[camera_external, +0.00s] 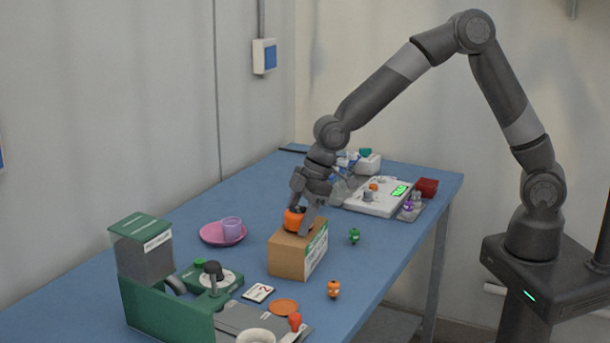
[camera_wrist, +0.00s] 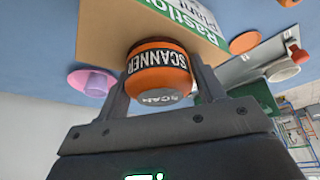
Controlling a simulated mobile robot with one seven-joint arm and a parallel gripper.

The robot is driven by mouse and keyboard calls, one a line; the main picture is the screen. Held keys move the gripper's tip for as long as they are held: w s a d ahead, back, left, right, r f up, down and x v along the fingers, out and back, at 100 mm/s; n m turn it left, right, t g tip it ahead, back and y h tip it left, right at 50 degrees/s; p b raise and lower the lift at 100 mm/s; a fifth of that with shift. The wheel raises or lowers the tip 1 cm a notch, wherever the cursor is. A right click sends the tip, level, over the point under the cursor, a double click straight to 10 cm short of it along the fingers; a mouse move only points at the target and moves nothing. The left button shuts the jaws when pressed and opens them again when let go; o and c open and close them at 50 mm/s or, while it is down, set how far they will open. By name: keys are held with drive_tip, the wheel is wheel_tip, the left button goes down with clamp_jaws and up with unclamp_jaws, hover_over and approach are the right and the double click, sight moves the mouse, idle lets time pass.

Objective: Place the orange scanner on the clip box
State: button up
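The orange scanner (camera_external: 293,220) is a small round orange body with a dark band; in the wrist view the scanner (camera_wrist: 160,72) shows the lettering "SCANNER" on that band. It is upright at the top of a brown cardboard box with a green and white label (camera_external: 290,256), which I take for the clip box. The box (camera_wrist: 105,30) lies behind the scanner in the wrist view. My gripper (camera_external: 302,212) points down over the box. In the wrist view its two fingers (camera_wrist: 161,80) flank the scanner and appear to press its sides. The scanner's underside contact is hidden.
A pink plate (camera_external: 212,236) with a purple cup (camera_external: 232,228) stands left of the box. A green station (camera_external: 160,290) is at the front left. Small green (camera_external: 354,236) and orange (camera_external: 334,288) figures stand to the right. A white device (camera_external: 378,198) is farther back.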

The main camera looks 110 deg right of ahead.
drive_tip(key=o, duration=0.4)
drive_tip(key=shift+c, duration=0.2)
drive_tip(key=shift+r, duration=0.2)
drive_tip(key=v, duration=1.1)
drive_tip(key=s+a+r+h, duration=0.1)
drive_tip(key=s+a+r, duration=0.45)
drive_tip(key=s, duration=0.25)
drive_tip(key=s+a+r+m, duration=0.1)
drive_tip(key=s+a, duration=0.3)
drive_tip(key=s, duration=0.7)
drive_tip(key=s+a+t, duration=0.1)
drive_tip(key=s+a, duration=0.3)
drive_tip(key=s, duration=0.8)
drive_tip(key=shift+r+m+y, duration=0.3)
drive_tip(key=shift+r+m, duration=0.1)
